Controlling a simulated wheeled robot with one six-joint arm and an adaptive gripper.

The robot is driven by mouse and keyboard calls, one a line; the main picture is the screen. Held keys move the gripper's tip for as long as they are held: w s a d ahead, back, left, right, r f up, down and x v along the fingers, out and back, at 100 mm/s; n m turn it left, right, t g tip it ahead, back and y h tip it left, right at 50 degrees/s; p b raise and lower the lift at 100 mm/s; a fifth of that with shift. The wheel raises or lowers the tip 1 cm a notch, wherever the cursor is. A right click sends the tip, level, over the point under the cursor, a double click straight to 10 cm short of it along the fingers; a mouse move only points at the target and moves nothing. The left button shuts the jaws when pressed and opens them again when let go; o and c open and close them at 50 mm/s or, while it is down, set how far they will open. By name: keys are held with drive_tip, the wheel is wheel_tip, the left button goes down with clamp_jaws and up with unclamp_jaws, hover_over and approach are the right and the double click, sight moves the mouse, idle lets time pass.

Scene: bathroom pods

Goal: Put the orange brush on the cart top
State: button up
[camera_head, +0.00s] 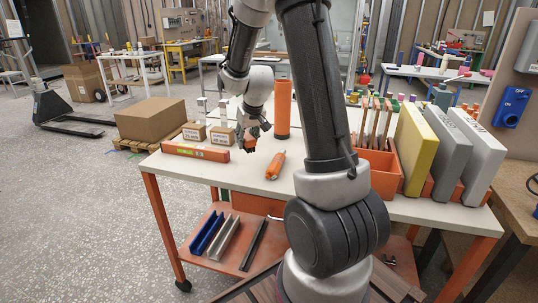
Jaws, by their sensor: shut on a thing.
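My gripper (251,140) is over the left part of the white cart top (225,172), with its fingers pointing down. It is shut on a small orange thing, which seems to be the orange brush (250,146). Only a little of it shows below the fingers, so its shape is mostly hidden. It is low, close to the cart top; I cannot tell whether it touches the surface.
An orange tool (275,165) lies just right of my gripper. An orange level (196,152) and small boxes (222,135) are to the left. An orange cylinder (283,108) stands behind. An orange bin (380,173) and upright cases (415,148) fill the right. The front left is clear.

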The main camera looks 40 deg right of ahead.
wheel_tip(320, 180, down, 6)
drive_tip(key=shift+f, duration=0.25)
drive_tip(key=shift+f, duration=0.1)
drive_tip(key=o, duration=1)
drive_tip(key=v, duration=1.2)
drive_tip(key=shift+w, duration=0.1)
drive_tip(key=shift+n+g, duration=0.3)
drive_tip(key=shift+n, duration=0.4)
drive_tip(key=s+a+r, duration=0.2)
drive_tip(key=s+r, duration=0.2)
drive_tip(key=s, duration=0.5)
drive_tip(key=s+a+r, duration=0.2)
drive_tip(key=s+r, duration=0.2)
drive_tip(key=s, duration=0.4)
drive_tip(key=s+a+r, duration=0.2)
drive_tip(key=s+r, duration=0.2)
drive_tip(key=s, duration=0.5)
drive_tip(key=shift+s+a, duration=0.25)
drive_tip(key=shift+s, duration=0.05)
